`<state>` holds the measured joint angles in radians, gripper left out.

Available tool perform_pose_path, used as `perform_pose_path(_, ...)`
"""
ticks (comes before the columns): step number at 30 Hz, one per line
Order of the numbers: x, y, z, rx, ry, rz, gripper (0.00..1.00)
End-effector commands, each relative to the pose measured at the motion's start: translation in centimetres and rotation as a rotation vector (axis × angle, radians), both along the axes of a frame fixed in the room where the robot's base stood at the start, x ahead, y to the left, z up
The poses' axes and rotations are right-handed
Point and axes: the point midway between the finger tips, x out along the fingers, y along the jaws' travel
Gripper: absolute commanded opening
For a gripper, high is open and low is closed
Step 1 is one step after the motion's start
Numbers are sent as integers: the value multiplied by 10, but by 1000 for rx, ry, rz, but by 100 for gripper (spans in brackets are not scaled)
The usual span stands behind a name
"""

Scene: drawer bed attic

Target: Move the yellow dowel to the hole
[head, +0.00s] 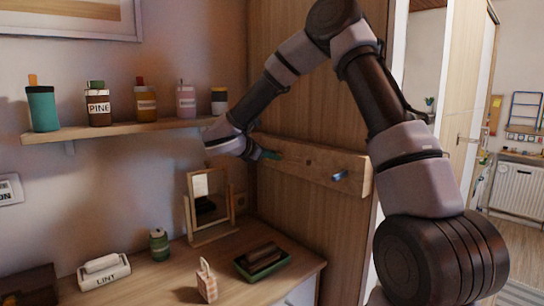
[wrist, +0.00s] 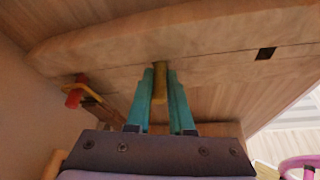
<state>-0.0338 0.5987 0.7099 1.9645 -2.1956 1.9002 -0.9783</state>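The yellow dowel (wrist: 161,85) is between the teal fingertips of my gripper (wrist: 160,100) in the wrist view, with both fingers against its sides. Its far end meets the face of the wooden rail (wrist: 205,55); I cannot tell whether it only touches the wood or sits in an opening. A dark square hole (wrist: 265,53) shows in the rail to the right of the dowel. In the head view my gripper (head: 269,155) is at the left part of the rail (head: 315,163), and the dowel is not clearly visible there.
A blue peg (head: 340,175) sticks out of the rail's right part. A small mirror stand (head: 208,205) is below left of my gripper. The desk holds a green tray (head: 263,264), a lint box (head: 104,271) and a green jar (head: 159,244). A shelf (head: 120,132) with bottles is at left.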

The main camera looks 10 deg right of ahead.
Motion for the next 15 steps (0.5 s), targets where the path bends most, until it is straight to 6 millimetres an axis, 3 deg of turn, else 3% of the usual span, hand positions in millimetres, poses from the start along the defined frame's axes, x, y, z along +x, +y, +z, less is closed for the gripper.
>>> perform_pose_path(15,-5,9,0,0,0,1,0)
